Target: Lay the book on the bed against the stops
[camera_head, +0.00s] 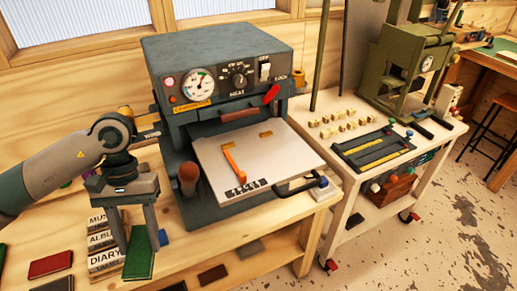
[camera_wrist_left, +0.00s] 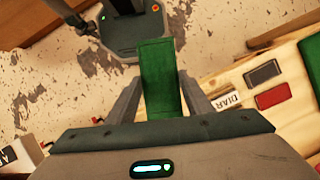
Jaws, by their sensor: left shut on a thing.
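My left gripper (camera_head: 136,248) points down at the front left of the bench, shut on a green book (camera_head: 140,262). The book hangs between the fingers; in the left wrist view it (camera_wrist_left: 160,70) reaches past the fingertips. The bed (camera_head: 285,158) is a pale flat plate pulled out from the dark press, right of the gripper and empty of books. An orange strip (camera_head: 234,162) and small brass-coloured stops (camera_head: 265,134) sit on it. My right gripper is not in view.
The dark press (camera_head: 215,65) stands behind the bed, with a brown-knobbed lever (camera_head: 188,175) at its left. A red book (camera_head: 50,264) lies to the left. A handle (camera_head: 300,184) juts from the bed's front.

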